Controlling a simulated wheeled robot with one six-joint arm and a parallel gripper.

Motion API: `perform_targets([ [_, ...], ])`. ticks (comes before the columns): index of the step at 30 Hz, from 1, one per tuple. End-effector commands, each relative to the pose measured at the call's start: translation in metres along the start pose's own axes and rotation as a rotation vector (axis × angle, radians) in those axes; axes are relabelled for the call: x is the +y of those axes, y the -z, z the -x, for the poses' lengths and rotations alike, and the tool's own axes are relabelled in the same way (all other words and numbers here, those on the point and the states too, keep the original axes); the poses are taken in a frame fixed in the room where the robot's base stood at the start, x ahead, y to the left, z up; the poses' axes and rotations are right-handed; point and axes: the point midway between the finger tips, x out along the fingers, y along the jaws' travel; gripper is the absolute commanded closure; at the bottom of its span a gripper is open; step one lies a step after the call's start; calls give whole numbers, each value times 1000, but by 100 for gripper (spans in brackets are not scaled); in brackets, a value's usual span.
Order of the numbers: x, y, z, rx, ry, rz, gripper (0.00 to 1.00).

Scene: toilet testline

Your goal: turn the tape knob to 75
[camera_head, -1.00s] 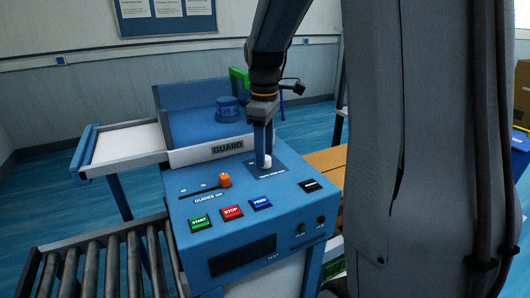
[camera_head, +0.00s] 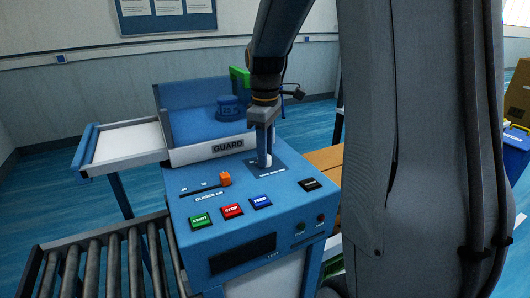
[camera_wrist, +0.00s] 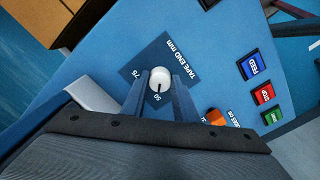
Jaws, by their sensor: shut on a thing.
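The tape knob is a small white round knob (camera_wrist: 160,78) with a dark pointer line, on a dark blue plate (camera_wrist: 172,55) lettered "TAPE END mm". In the wrist view the marks "75" and "50" show on the plate, and the pointer line lies toward the "50". In the head view the knob (camera_head: 264,161) sits at the back right of the blue panel. My gripper (camera_wrist: 159,84) points down over it, shut on the knob with a finger on either side. It also shows in the head view (camera_head: 265,152). Other scale marks are hidden or too small to read.
An orange guides knob (camera_head: 225,179) sits left of the tape knob. START (camera_head: 200,221), STOP (camera_head: 232,210) and FEED (camera_head: 261,202) buttons lie in front, with a black button (camera_head: 310,184) at right. The GUARD bar (camera_head: 228,146) stands behind.

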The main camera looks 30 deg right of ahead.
Motion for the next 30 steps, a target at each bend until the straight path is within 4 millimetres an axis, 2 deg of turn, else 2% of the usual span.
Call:
perform_targets([
  [8, 0, 0, 2, 0, 0, -158, 96],
  [30, 0, 0, 2, 0, -1, -854, 96],
])
